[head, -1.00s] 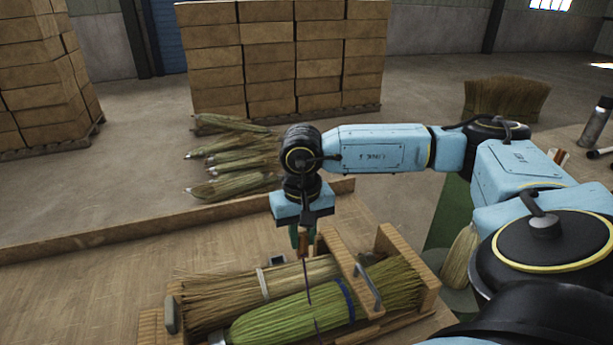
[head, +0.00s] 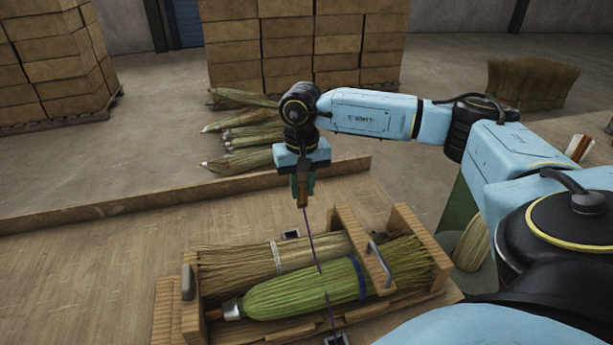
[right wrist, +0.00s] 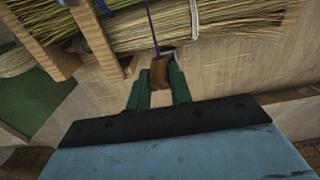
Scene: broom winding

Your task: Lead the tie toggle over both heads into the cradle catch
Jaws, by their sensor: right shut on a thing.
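A green broom head (head: 305,290) and a tan broom head (head: 240,268) lie side by side in a wooden cradle (head: 190,318). My right gripper (head: 303,190) is shut on the brown tie toggle (head: 303,197), held above the far side of the tan head. A dark purple cord (head: 311,243) runs from the toggle down across the heads to the near side; part of it is hidden at the green head. A small grey catch (head: 291,234) is at the cradle's far side. In the right wrist view the toggle (right wrist: 160,73) overlaps the grey catch (right wrist: 168,54). My left gripper is out of view.
A grey handle (head: 380,263) stands on the cradle's right divider, and a grey knob (head: 188,282) on its left end. A low wooden ledge (head: 190,200) borders the table's far edge. The table left of the cradle is clear. Brooms (head: 245,135) lie on the floor beyond.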

